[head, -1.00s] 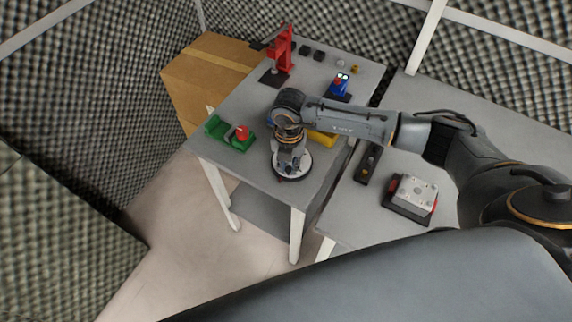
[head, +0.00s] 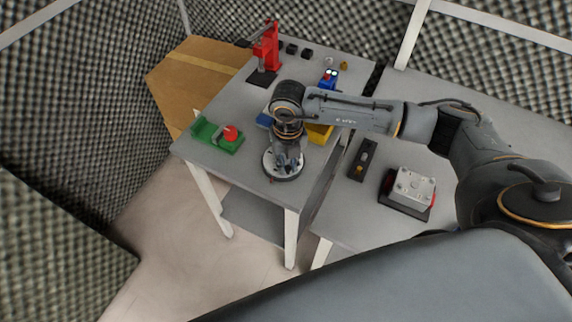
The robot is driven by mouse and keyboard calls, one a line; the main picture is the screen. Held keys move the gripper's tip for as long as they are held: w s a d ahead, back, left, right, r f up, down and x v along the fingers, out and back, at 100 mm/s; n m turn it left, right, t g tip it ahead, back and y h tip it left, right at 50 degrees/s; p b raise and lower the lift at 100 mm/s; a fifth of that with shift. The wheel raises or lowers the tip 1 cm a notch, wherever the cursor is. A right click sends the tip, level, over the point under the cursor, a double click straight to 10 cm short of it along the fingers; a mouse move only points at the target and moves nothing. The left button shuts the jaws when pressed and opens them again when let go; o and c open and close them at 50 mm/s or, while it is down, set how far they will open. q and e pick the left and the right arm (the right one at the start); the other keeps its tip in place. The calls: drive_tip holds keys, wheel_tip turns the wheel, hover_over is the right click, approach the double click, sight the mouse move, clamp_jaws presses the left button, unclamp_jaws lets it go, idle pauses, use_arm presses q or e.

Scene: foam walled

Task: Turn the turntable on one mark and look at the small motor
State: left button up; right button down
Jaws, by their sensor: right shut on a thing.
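The turntable (head: 270,166) is a pale round disc with a dark rim near the front corner of the grey table. My right gripper (head: 286,168) points down onto it and is shut on it. My fingers and wrist cover most of the disc, so the exact grip point and any marks are hidden. I cannot pick out the small motor for certain; nothing that shows on the disc is clearly a motor. My left gripper is not in view.
A green fixture with a red knob (head: 217,137) stands left of the turntable. A yellow bin (head: 320,134) and a blue item (head: 265,120) are partly behind my wrist. A red press (head: 267,48) stands farther back. A grey block (head: 413,186) sits on the right table.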

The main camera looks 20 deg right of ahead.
drive_tip(key=shift+d+n, duration=0.15)
drive_tip(key=shift+n, duration=0.15)
idle(0.5)
drive_tip(key=c, duration=1.3)
unclamp_jaws()
drive_tip(key=shift+o, duration=0.2)
drive_tip(key=shift+r, duration=0.1)
wheel_tip(320, 180, up, 12)
drive_tip(key=shift+s+f, duration=0.1)
drive_tip(key=shift+f, duration=0.1)
